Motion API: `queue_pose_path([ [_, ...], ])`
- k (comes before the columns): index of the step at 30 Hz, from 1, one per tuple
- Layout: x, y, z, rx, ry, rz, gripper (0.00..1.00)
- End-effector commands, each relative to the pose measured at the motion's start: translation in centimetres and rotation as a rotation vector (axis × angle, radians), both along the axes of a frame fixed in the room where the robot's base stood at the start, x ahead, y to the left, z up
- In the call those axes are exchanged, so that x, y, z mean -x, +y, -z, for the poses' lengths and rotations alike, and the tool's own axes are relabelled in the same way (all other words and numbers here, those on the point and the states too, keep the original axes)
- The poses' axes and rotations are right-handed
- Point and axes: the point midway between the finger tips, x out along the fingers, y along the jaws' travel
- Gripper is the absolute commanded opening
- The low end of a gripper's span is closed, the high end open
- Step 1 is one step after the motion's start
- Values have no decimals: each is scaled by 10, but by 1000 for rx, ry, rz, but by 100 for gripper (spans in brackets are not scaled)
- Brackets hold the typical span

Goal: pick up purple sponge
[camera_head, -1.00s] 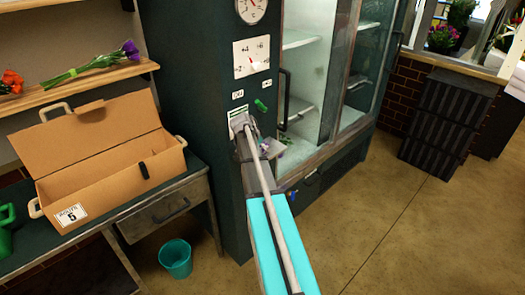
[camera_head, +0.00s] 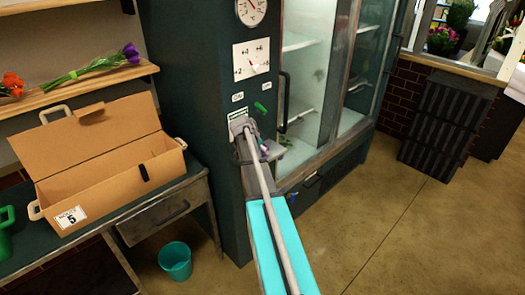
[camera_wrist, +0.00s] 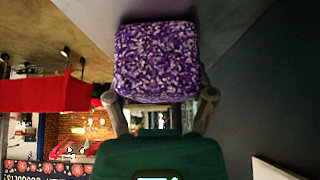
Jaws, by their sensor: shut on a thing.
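The purple sponge (camera_wrist: 156,62) is a speckled purple and white block in the wrist view. My gripper (camera_wrist: 160,104) is shut on the sponge's near end, one finger at each side. In the head view my gripper (camera_head: 262,150) is in front of the dark green cooler (camera_head: 195,70), near its open lower part. My arm hides most of the sponge there; only a small purple patch may show beside the gripper.
An open cardboard box (camera_head: 120,170) stands on the bench (camera_head: 190,205) at left. A teal bin (camera_head: 175,261) is on the floor below. Purple flowers (camera_head: 131,52) lie on a shelf. Dark crates (camera_head: 446,122) stand at right. The floor at right is clear.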

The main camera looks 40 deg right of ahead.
Motion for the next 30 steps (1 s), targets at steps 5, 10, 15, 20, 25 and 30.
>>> queue_pose_path([
  [5, 0, 0, -1, -1, 0, 1, 30],
  [10, 0, 0, -5, 0, -1, 1, 30],
  [15, 0, 0, -14, 0, -1, 1, 30],
  [20, 0, -1, -27, 0, -1, 1, 30],
  [25, 6, 8, -45, 0, 0, 0, 30],
  [30, 14, 21, -65, 0, 0, 0, 30],
])
